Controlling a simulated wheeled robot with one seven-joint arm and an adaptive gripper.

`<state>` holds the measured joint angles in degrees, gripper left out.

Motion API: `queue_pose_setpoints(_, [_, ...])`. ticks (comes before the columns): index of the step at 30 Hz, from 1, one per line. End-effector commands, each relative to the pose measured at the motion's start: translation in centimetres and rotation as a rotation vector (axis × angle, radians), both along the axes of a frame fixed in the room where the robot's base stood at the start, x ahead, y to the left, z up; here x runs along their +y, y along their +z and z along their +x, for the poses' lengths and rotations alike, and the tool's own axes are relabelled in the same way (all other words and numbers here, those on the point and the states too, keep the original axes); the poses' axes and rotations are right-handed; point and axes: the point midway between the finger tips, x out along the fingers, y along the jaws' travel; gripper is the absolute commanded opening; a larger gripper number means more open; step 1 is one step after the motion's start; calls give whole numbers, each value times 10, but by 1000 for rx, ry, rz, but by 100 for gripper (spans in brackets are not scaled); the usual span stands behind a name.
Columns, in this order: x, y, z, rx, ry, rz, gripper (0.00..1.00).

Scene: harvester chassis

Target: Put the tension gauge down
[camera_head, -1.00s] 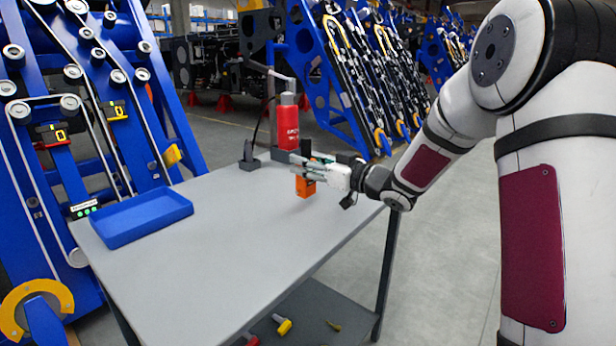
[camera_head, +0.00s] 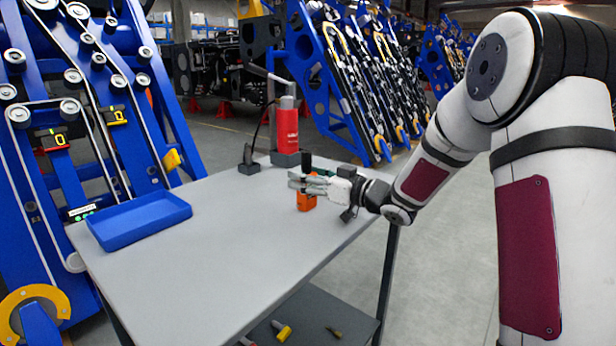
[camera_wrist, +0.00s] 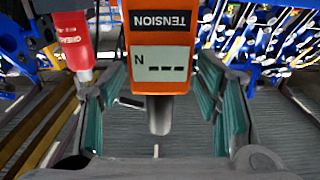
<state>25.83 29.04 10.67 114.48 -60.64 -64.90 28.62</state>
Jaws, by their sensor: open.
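The tension gauge (camera_head: 306,197) is an orange block near the right side of the grey table (camera_head: 200,258), and its base appears to rest on the tabletop. In the wrist view the gauge (camera_wrist: 160,30) is upside down in the picture, with a black TENSION label, a grey display showing dashes and a metal tip. My gripper (camera_head: 304,182) is around the upper part of the gauge. In the wrist view its teal finger pads stand apart on both sides of the gauge, with gaps visible, so my gripper (camera_wrist: 160,104) is open.
A blue tray (camera_head: 140,232) sits at the table's left end. A red grease container (camera_head: 287,130) and a small dark stand (camera_head: 249,162) are at the back edge. Blue belt frames (camera_head: 150,90) stand behind. The middle of the tabletop is clear; a lower shelf (camera_head: 310,312) holds small items.

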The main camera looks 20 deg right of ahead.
Motion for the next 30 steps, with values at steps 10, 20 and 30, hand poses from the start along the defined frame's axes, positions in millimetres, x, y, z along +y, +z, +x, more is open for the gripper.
queue_pose_setpoints(10, [-34,3,-45,1,-4,0,57])
queue_pose_setpoints(20, [-65,2,-89,0,-2,0,57])
queue_pose_setpoints(30, [-71,2,-97,1,-5,-8,57])
